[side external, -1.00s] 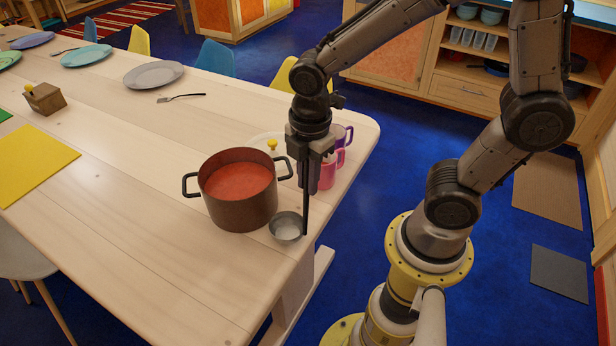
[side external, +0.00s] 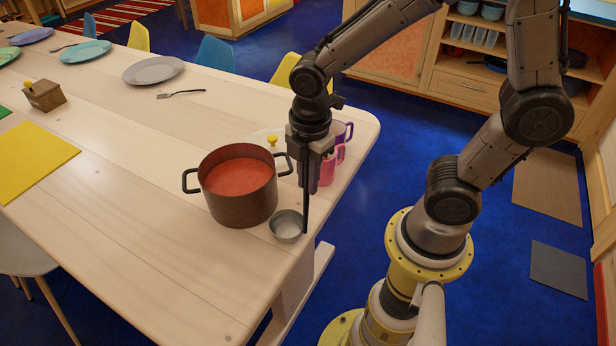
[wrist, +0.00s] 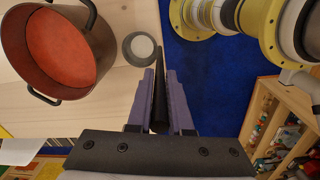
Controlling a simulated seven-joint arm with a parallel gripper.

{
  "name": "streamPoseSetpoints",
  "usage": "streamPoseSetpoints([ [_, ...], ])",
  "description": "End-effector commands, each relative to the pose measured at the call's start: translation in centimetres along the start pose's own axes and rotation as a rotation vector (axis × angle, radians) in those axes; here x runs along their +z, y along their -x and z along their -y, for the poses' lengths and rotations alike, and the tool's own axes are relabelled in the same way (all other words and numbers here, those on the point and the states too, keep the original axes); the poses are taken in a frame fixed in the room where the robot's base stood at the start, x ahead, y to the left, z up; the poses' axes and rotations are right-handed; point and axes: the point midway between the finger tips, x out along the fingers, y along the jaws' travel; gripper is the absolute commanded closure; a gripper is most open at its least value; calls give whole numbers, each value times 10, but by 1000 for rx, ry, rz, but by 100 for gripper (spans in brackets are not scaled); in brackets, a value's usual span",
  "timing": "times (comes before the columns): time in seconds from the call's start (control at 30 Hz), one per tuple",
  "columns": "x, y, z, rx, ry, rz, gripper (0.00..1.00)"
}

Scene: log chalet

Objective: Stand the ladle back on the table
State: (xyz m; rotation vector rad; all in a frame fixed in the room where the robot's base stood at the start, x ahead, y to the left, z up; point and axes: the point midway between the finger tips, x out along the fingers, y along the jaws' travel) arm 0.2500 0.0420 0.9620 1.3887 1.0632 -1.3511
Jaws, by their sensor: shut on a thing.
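The ladle has a grey metal bowl (side external: 286,227) and a dark, thin handle that stands upright. My gripper (side external: 309,183) points down and is shut on the handle above the bowl. The bowl is low at the table's near right edge, just in front of the pot; I cannot tell whether it touches the table (side external: 130,250). In the wrist view, the handle (wrist: 159,100) runs between the two fingers of my gripper (wrist: 162,74), and the bowl (wrist: 140,48) shows beyond them.
A brown pot (side external: 238,208) of red soup stands close left of the ladle. A pink mug (side external: 327,170) and a purple mug (side external: 343,133) stand behind my gripper. A lid with a yellow knob (side external: 272,140) lies behind the pot. The table's front left is clear.

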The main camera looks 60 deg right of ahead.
Motion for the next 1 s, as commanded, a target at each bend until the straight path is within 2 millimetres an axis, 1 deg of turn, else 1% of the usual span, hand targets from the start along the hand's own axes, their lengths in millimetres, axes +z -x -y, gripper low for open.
streamPoseSetpoints([
  [0.1, 0, 0, 0, 1, 0, 0, 100],
  [0.13, 0, 0, 0, 1, 0, 0, 80],
  [0.27, 0, 0, 0, 1, 0, 0, 56],
  [0.3, 0, 0, 0, 1, 0, 0, 49],
  [0.33, 0, 0, 0, 1, 0, 0, 47],
  [0.6, 0, 0, 0, -1, 0, 0, 47],
  [0.73, 0, 8, -1, 2, 0, -1, 47],
  [0.87, -1, 28, -1, 6, 0, -3, 47],
  [1.0, -1, 58, -1, 8, 0, -4, 47],
])
